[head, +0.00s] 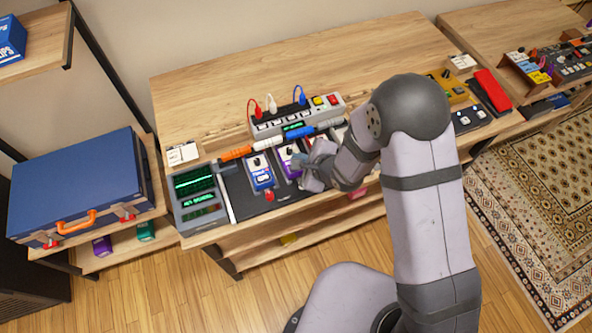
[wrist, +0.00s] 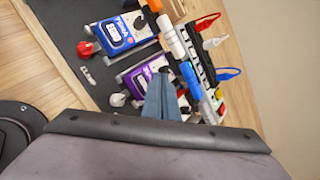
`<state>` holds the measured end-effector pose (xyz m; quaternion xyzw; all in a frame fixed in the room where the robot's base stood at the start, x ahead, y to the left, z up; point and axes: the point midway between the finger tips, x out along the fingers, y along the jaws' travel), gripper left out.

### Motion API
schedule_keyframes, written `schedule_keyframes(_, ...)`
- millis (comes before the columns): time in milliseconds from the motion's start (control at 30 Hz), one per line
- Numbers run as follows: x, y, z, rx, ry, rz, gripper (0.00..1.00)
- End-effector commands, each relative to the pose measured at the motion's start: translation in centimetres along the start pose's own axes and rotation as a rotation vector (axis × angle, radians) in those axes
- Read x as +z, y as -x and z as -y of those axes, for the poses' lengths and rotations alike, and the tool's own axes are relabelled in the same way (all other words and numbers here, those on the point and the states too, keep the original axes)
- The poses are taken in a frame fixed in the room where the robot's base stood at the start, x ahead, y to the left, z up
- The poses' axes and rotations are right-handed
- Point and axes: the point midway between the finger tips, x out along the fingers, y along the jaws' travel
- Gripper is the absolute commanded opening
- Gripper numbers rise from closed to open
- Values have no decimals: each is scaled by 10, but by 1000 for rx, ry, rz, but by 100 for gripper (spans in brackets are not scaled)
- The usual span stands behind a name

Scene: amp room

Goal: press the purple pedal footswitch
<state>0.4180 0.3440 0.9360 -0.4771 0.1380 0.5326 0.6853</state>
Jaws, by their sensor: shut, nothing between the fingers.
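The purple pedal (head: 286,153) stands on a dark board beside a blue pedal (head: 261,173), partly hidden by my gripper. In the wrist view the purple pedal (wrist: 140,80) shows its label, and its pale round footswitch (wrist: 118,99) sits at the end nearest my wrist. My gripper (head: 299,161) is shut and empty. In the wrist view its blue-grey fingers (wrist: 162,98) overlap the knob end of the purple pedal, to the right of the footswitch. I cannot tell whether they touch the pedal. The footswitch is not clear in the head view.
The blue pedal has a red footswitch cap (wrist: 86,48) close by. Behind the pedals lie orange (head: 236,153) and blue (head: 299,132) pens and a power strip (head: 283,121) with cables. A screen unit (head: 198,196) stands left. The bench top behind is clear.

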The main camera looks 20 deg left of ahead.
Motion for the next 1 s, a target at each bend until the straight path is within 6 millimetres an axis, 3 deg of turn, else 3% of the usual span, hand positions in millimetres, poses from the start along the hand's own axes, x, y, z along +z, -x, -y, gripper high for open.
schedule_keyframes(233,-9,-12,-8,-1,0,1,0)
schedule_keyframes(1000,-9,-13,-9,-1,0,1,0)
